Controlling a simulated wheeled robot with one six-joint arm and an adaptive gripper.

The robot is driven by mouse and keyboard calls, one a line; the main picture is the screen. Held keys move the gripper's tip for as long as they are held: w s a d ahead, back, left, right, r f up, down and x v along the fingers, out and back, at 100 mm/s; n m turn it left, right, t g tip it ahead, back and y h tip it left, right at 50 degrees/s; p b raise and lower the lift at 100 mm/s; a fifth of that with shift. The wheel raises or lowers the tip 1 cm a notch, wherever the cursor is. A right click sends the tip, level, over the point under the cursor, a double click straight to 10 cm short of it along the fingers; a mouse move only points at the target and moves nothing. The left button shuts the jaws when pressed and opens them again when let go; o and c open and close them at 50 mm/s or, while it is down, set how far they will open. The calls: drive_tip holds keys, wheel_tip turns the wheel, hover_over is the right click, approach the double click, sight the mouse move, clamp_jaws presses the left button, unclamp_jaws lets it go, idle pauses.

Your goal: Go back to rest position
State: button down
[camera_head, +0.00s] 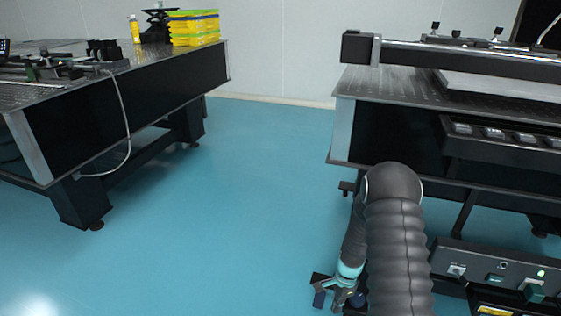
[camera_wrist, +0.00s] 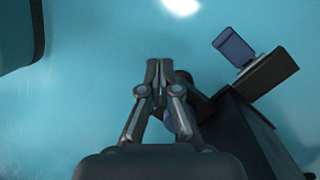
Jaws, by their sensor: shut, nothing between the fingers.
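My gripper (camera_wrist: 159,66) points down over the blue floor in the wrist view. Its two fingers are together at the tips, with nothing between them. In the head view my arm comes up at the lower right, bends, and hangs down in front of the right optical table (camera_head: 345,115). The end of the arm is low, near the floor, and my fingertips cannot be made out clearly there.
A control box (camera_head: 500,275) stands under the right table, right of my arm. Blue floor (camera_head: 235,190) between the tables is clear.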

drive_tip(key=s+a+r+n+t, duration=0.1)
drive_tip(key=s+r+n, duration=0.3)
drive_tip(key=r, duration=1.2)
drive_tip(key=s+a+r+n+t+h+p, duration=0.1)
drive_tip(key=s+r+n+t, duration=0.3)
drive_tip(key=s+r, duration=0.8)
drive_tip(key=s+a+r+n+t, duration=0.1)
drive_tip(key=s+r+n, duration=0.5)
drive_tip(key=r, duration=1.4)
drive_tip(key=shift+s+t, duration=0.7)
drive_tip(key=shift+s, duration=0.4)
drive_tip(key=shift+d+r, duration=0.1)
drive_tip(key=shift+d, duration=0.05)
